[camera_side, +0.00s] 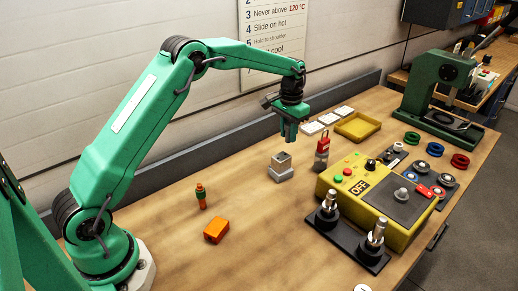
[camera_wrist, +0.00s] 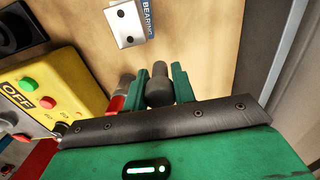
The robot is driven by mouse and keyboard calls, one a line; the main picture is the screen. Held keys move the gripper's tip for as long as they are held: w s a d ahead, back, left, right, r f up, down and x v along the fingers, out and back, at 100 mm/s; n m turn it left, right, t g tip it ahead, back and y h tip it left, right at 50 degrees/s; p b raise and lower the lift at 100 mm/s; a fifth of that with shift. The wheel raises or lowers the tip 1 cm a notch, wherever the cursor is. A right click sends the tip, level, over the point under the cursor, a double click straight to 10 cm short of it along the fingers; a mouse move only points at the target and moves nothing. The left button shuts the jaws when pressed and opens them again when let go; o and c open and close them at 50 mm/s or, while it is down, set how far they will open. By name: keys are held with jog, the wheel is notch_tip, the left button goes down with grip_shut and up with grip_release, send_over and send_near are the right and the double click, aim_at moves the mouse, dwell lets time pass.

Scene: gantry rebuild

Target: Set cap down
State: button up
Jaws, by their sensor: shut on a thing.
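My gripper (camera_side: 290,137) hangs in the air above the bench, over and slightly right of a small grey block (camera_side: 282,164). In the wrist view, its two green fingers (camera_wrist: 160,88) are shut on a dark grey rounded piece (camera_wrist: 160,92), which looks like the cap. In the side view the fingers hide the cap.
A yellow control box (camera_side: 352,188) and a black base with two metal posts (camera_side: 345,240) stand to the right. A yellow tray (camera_side: 358,127) and white squares lie behind. Bench between is bare.

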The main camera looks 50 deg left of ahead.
jog(key=a+f, duration=0.1)
jog(key=a, duration=0.1)
jog(key=w+a+f, duration=0.1)
jog(key=a+f, duration=0.1)
jog(key=w+a+f, duration=0.1)
jog(key=a, duration=0.2)
jog(key=shift+w+f, duration=0.2)
jog(key=shift+w, duration=0.05)
jog(key=shift+f, duration=2)
jog(key=shift+f, duration=0.15)
jog(key=o, duration=1)
notch_tip(320, 180, up, 12)
jog(key=shift+r, duration=0.2)
